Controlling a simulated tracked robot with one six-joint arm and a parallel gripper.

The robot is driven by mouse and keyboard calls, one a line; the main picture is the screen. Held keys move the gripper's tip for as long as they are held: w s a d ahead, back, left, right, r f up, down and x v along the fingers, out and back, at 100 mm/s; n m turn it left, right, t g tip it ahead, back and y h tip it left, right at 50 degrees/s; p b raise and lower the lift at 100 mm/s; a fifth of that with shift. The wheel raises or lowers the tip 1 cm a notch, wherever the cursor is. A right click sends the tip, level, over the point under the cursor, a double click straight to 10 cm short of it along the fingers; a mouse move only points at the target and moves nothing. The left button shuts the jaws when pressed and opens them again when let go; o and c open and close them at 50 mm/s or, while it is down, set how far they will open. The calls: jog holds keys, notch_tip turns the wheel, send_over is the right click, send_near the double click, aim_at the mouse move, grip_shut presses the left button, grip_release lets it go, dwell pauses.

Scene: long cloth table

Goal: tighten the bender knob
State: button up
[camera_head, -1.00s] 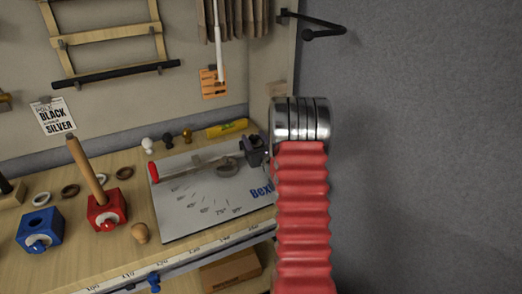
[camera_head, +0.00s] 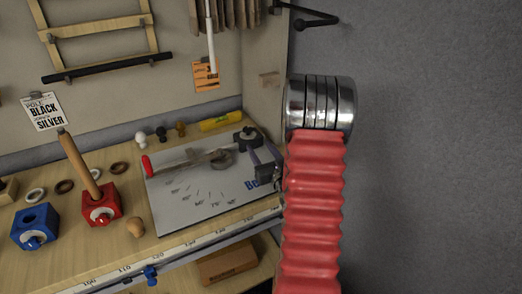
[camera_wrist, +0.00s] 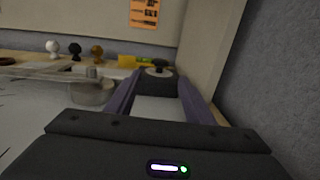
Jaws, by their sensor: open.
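The bender is a pale plate (camera_head: 190,212) with angle marks and a red-handled lever (camera_head: 147,165) on the bench. Its round black knob (camera_head: 247,133) stands at the plate's far right corner; it also shows in the wrist view (camera_wrist: 158,69). My gripper (camera_head: 254,147) is open and empty over the plate's right side. In the wrist view its two purple-grey fingers (camera_wrist: 160,82) point towards the knob, which appears between their tips. I cannot tell whether the fingers touch it.
A yellow level (camera_head: 222,122) and several small knobs (camera_head: 161,133) lie behind the plate. A red block with a wooden rod (camera_head: 101,207) and a blue block (camera_head: 36,228) stand left. A side panel (camera_head: 262,100) and grey wall (camera_head: 440,150) bound the right.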

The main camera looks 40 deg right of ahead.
aim_at(247, 128)
dwell(0.3)
jog(key=shift+w+d+r+n+t+y, duration=0.1)
jog(key=shift+w+d+n+t+y, duration=0.15)
jog(key=shift+d+y, duration=0.2)
jog(key=d+n+y, duration=0.2)
jog(key=y, duration=0.1)
jog(key=d+n+t+y, duration=0.1)
jog(key=shift+s+d+r, duration=0.1)
jog(key=shift+s+d, duration=0.05)
jog(key=shift+s, duration=0.1)
jog(key=shift+s+d+f+n+y, duration=0.3)
jog(key=shift+s+d+n+y, duration=0.25)
jog(key=shift+y, duration=0.5)
jog(key=shift+w, duration=0.2)
jog(key=w, duration=1.3)
jog(key=shift+w+a, duration=0.15)
jog(key=shift+w, duration=0.15)
